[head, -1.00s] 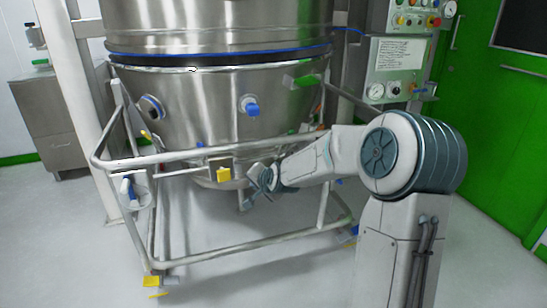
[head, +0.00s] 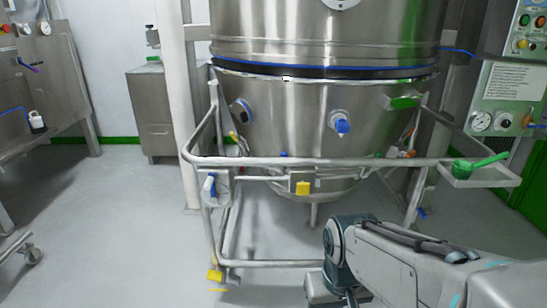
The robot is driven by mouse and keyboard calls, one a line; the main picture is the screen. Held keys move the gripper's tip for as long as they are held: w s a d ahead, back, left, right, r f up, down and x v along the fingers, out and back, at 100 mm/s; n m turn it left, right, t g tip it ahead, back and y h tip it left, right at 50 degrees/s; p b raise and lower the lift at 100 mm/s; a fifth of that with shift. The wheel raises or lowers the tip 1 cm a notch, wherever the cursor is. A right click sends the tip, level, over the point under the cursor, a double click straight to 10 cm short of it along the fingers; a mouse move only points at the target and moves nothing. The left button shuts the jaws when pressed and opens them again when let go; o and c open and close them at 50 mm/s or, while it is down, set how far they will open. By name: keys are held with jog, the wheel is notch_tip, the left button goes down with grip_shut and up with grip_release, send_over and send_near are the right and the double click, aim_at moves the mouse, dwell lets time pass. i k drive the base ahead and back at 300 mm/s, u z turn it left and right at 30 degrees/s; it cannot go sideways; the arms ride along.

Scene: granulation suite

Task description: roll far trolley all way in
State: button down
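The trolley (head: 330,162) is a steel tube frame carrying a conical steel bowl (head: 290,115). It stands under the large steel vessel (head: 320,35), with a blue-edged dark seam between bowl and vessel. A yellow block (head: 303,188) sits on the front of the frame, and a yellow caster pedal (head: 215,275) shows at its lower left corner. My gripper (head: 340,298) is low in front of the trolley at the bottom of the head view, apart from the front rail. Its fingers are cut off by the picture's edge, so its opening does not show.
A control panel (head: 510,85) with gauges stands at the right. A tray (head: 480,180) with a green scoop (head: 480,165) is at the rail's right end. A steel cabinet (head: 155,115) and a bench are at the left. The floor at left is clear.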

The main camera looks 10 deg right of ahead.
aim_at(496, 174)
jog(key=u, duration=0.3)
jog(key=i, duration=1.05)
jog(key=z, duration=0.5)
